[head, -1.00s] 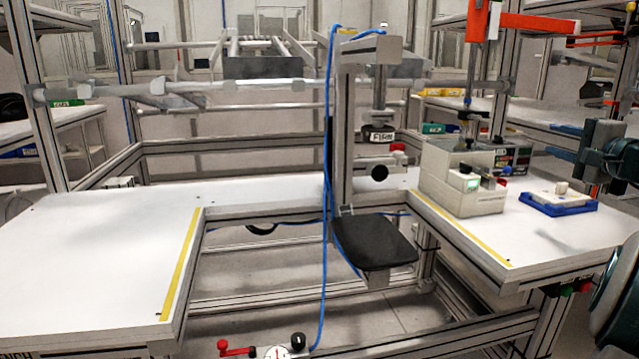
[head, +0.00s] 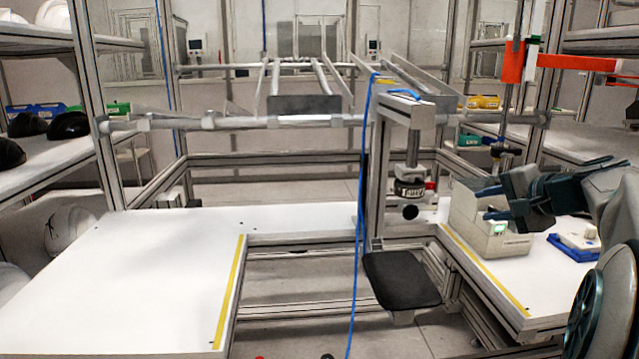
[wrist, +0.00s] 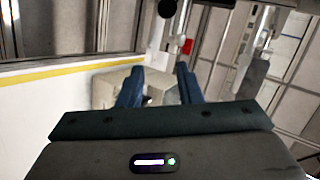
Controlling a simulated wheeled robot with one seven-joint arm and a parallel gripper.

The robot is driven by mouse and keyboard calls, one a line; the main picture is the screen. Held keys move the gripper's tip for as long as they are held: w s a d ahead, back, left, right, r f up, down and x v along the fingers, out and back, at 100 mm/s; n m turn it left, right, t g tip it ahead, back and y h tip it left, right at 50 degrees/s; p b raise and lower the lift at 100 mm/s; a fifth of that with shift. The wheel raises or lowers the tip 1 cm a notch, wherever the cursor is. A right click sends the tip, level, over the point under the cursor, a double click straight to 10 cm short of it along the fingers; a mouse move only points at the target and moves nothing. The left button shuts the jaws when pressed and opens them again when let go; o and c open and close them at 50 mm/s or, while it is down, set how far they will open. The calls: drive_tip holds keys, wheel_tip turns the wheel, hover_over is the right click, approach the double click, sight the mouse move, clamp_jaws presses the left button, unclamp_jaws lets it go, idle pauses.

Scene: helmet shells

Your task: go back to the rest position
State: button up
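My gripper (head: 486,203) reaches in from the right in the head view, in front of the beige machine with a small green display (head: 482,232). In the wrist view its two blue fingers (wrist: 159,84) stand apart with nothing held between them. The beige machine (wrist: 110,88) shows beyond and between the fingers there. My gripper looks raised above the right table; the exact gap to the machine cannot be told.
The left white table (head: 130,275) is clear. A post with a blue cable and black pad (head: 402,279) stands between the tables. A blue tray (head: 573,249) lies on the right table (head: 515,275). Shelves with dark helmet shells (head: 68,126) stand at left.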

drive_tip(key=s+a+r+n+g+h+p, duration=0.1)
drive_tip(key=s+a+n+g+p, duration=0.2)
drive_tip(key=s+a+p, duration=0.35)
drive_tip(key=s+a+n+g+p, duration=0.2)
drive_tip(key=s+a+n+p, duration=0.15)
drive_tip(key=a, duration=0.55)
drive_tip(key=s+a+n+g+h+p, duration=0.3)
drive_tip(key=s+a+n+p, duration=0.1)
drive_tip(key=s+p, duration=0.7)
drive_tip(key=s+n, duration=0.1)
drive_tip(key=s, duration=0.2)
drive_tip(key=shift+s+a+r, duration=0.2)
drive_tip(key=shift+s+r, duration=0.1)
drive_tip(key=shift+s, duration=0.05)
drive_tip(key=shift+n, duration=0.25)
